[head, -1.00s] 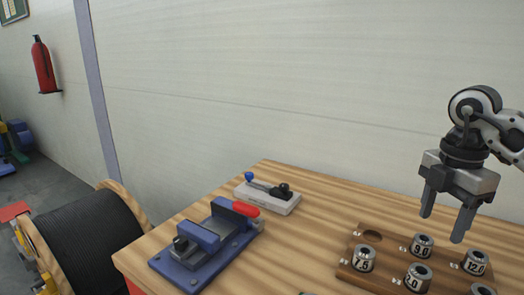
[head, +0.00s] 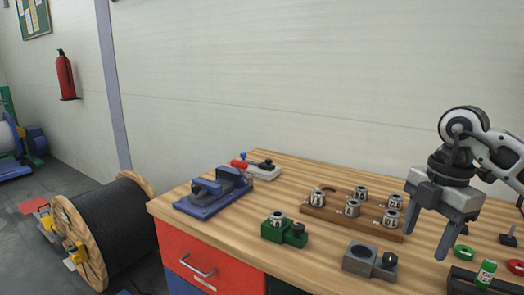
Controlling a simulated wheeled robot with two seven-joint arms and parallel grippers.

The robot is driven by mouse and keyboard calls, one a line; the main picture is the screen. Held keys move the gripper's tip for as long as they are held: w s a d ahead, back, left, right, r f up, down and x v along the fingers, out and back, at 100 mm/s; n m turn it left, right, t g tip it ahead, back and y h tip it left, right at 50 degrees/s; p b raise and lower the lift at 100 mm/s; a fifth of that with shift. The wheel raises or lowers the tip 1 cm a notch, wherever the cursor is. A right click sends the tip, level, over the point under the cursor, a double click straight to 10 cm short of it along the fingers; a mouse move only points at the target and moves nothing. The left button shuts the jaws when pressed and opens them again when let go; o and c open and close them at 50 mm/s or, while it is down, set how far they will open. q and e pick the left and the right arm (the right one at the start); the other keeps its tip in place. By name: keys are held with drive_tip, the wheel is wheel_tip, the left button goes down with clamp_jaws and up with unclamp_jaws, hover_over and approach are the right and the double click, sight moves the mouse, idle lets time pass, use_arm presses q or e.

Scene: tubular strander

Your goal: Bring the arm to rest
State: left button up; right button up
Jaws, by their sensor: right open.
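My right gripper (head: 428,236) comes in from the right and hangs fingers down above the right part of the wooden workbench (head: 275,162). Its two dark fingers are apart, with nothing between them. In the picture it shows just right of a brown wooden rack (head: 325,213) that holds several numbered metal dies. My right arm (head: 493,150) reaches back to the right edge of the view. My left gripper does not show.
A blue vise (head: 213,193), a clamp on a pale base (head: 262,171), a green block (head: 283,230) and a grey block (head: 369,261) stand on the bench. A cable reel (head: 100,230) stands on the floor at left.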

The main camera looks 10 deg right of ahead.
drive_tip(key=a+f+n+g+y, duration=0.1)
drive_tip(key=a+f+n+y, duration=0.25)
drive_tip(key=a, duration=0.65)
drive_tip(key=a+f+n+g+y, duration=0.1)
drive_tip(key=a+f+n+y, duration=0.3)
drive_tip(key=a, duration=0.6)
drive_tip(key=s+a+r+m+t+y, duration=0.2)
drive_tip(key=a+r+m+t+y, duration=0.15)
drive_tip(key=a+y, duration=0.7)
drive_tip(key=w+d+f+m+t+h, duration=0.1)
drive_tip(key=d+f+m+t+h, duration=0.25)
drive_tip(key=m+t, duration=0.45)
drive_tip(key=w+d+f+m+t+h, duration=0.1)
drive_tip(key=d+f+m+t+h, duration=0.1)
drive_tip(key=f+m+t+h, duration=0.45)
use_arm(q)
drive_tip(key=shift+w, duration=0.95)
use_arm(e)
drive_tip(key=s+d+f+m+g+h, duration=0.2)
drive_tip(key=s+f+m+g+h, duration=0.1)
drive_tip(key=s+f, duration=0.3)
drive_tip(key=s+d+f+m+g+h, duration=0.2)
drive_tip(key=s+f, duration=0.4)
drive_tip(key=f, duration=0.5)
drive_tip(key=shift+s+d+m+g+h, duration=0.15)
drive_tip(key=shift+d+m+g+h, duration=0.25)
drive_tip(key=shift+d+m, duration=0.45)
